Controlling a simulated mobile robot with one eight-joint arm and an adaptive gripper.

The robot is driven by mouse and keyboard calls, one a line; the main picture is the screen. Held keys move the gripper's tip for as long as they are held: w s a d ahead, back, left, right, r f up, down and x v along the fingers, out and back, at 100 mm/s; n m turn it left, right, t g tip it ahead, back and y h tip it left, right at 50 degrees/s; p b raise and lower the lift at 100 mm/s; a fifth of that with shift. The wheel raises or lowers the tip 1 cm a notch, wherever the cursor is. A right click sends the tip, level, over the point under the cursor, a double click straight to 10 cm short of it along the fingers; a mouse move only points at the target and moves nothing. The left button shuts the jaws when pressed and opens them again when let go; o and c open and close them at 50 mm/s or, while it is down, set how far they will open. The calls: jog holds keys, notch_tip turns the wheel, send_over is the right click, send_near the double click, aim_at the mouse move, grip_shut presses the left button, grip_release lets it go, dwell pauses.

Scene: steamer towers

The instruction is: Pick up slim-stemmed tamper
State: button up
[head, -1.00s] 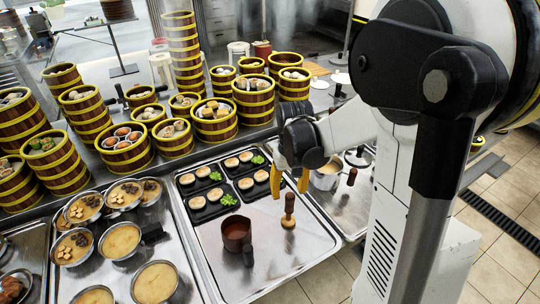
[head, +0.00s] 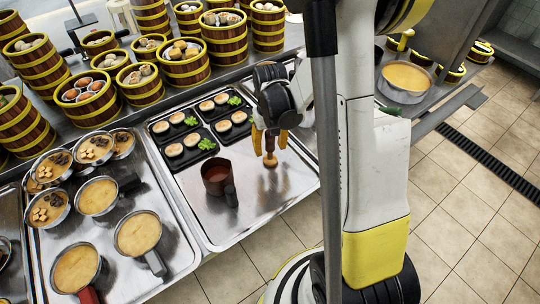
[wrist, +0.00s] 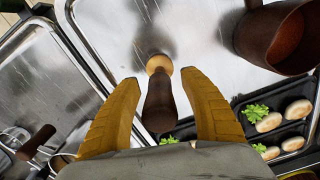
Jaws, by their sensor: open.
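The slim-stemmed tamper (head: 270,160) stands upright on the metal tray (head: 245,205), with a dark brown handle and a paler round foot. My gripper (head: 270,143) is open above the tray, with its yellow fingers on either side of the handle. In the wrist view the tamper (wrist: 159,100) lies between the two fingers of my gripper (wrist: 159,78), with a gap on each side. The foot shows beyond the fingertips. Part of the handle is hidden by the gripper in the head view.
A brown cup with a dark handle (head: 215,178) stands left of the tamper on the same tray. Black plates with pale buns and greens (head: 185,140) lie behind. Bowls (head: 138,232) fill the left tray. Steamer towers (head: 185,65) stand at the back. The tray's front is clear.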

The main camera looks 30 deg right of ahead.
grip_shut()
dwell(0.3)
jog(key=shift+r+p, duration=0.35)
jog(key=shift+r, duration=0.15)
jog(key=r, duration=0.1)
jog(key=r+p, duration=0.2)
jog(key=r, duration=0.1)
jog(key=shift+s+d, duration=0.2)
jog(key=shift+s, duration=0.1)
jog(key=s+d+r+p, duration=0.3)
jog(key=s+d+r, duration=0.2)
jog(key=s, duration=0.4)
jog(key=shift+s+d+r, duration=0.2)
jog(key=shift+d+r, duration=0.15)
jog(key=shift+r, duration=0.2)
jog(key=c, duration=1.1)
grip_release()
